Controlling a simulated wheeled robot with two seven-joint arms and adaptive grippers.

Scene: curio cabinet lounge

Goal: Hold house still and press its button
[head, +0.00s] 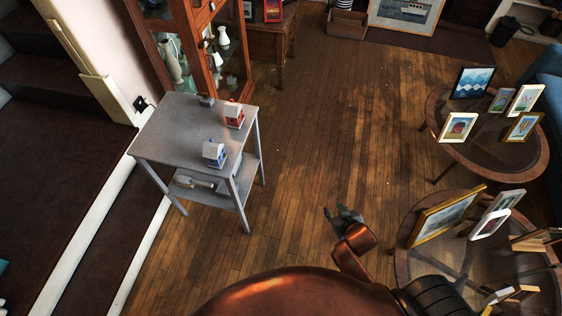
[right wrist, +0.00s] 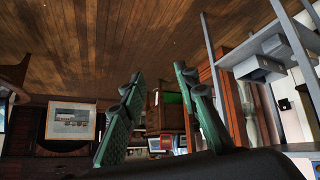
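A small blue-and-white house (head: 214,153) stands upright near the front edge of a grey side table (head: 170,128) in the head view. A small red-and-white house (head: 234,115) stands behind it, near the table's right edge. No button can be made out on either house. My right gripper (head: 343,213) is over the floor, to the right of the table and well apart from it. In the right wrist view its two green fingers (right wrist: 158,76) are spread with nothing between them. My left gripper is not in view.
A small dark object (head: 207,100) sits at the table's back edge. A wooden glass cabinet (head: 196,45) stands behind the table. Round tables with framed pictures (head: 490,135) stand at the right. Wooden floor (head: 330,110) is clear between. Dark steps (head: 55,150) lie left.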

